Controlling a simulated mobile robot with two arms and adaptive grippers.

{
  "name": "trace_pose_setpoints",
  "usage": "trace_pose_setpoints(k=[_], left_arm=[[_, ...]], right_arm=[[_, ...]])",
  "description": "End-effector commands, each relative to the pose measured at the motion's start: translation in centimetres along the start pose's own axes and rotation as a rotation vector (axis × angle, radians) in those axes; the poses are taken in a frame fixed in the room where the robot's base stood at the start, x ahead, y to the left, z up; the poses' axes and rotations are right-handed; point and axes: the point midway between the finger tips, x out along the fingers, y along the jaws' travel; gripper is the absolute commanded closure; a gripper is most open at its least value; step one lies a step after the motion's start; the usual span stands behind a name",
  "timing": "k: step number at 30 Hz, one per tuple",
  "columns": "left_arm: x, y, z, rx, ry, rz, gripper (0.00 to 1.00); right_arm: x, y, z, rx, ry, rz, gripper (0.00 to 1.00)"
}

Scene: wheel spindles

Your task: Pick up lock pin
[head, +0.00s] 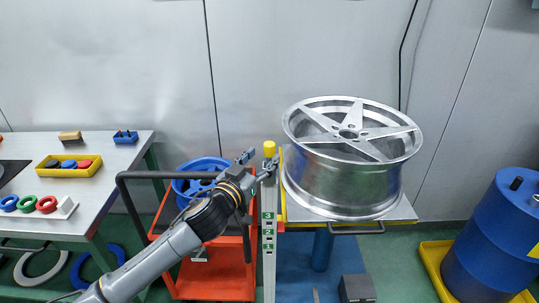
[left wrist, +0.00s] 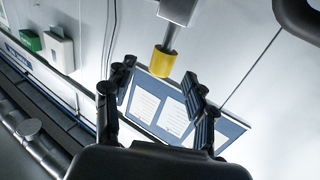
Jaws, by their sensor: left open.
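The lock pin (head: 269,148) shows as a yellow cylindrical head at the top of a pale numbered post (head: 268,230). In the left wrist view the yellow head (left wrist: 162,61) sits on a grey metal shaft, just beyond and between my fingertips. My left gripper (head: 258,163) is open and empty, close beside the pin on its left. Its two black fingers (left wrist: 160,84) are spread apart in the left wrist view. Whether a finger touches the pin I cannot tell. My right gripper is not in view.
A large silver wheel (head: 352,170) stands right of the post on a table. A red cart (head: 215,265) with a blue wheel (head: 190,175) is behind my left arm. A workbench (head: 105,155) with coloured rings is at left. A blue drum (head: 495,240) stands at right.

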Motion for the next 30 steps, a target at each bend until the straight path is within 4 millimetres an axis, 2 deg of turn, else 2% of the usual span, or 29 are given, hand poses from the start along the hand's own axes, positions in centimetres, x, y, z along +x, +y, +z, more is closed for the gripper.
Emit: trace_pose_setpoints(k=[5, 15, 24, 26, 30], left_arm=[[1.1, -0.1, -0.1, 0.001, -0.001, -0.001, 0.44], [5.1, -0.2, 0.0, 0.0, -0.001, 0.0, 0.44], [5.5, -0.3, 0.1, 0.001, -0.002, 0.0, 0.44], [5.5, -0.3, 0.1, 0.0, -0.002, 0.0, 0.55], [5.5, -0.3, 0.1, 0.0, -0.001, 0.0, 0.83]], right_arm=[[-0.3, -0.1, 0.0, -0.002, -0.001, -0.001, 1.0], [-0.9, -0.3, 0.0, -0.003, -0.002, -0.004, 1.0], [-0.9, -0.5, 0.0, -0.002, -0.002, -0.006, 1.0], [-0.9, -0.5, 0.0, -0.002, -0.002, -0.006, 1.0], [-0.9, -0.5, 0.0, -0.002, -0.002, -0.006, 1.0]])
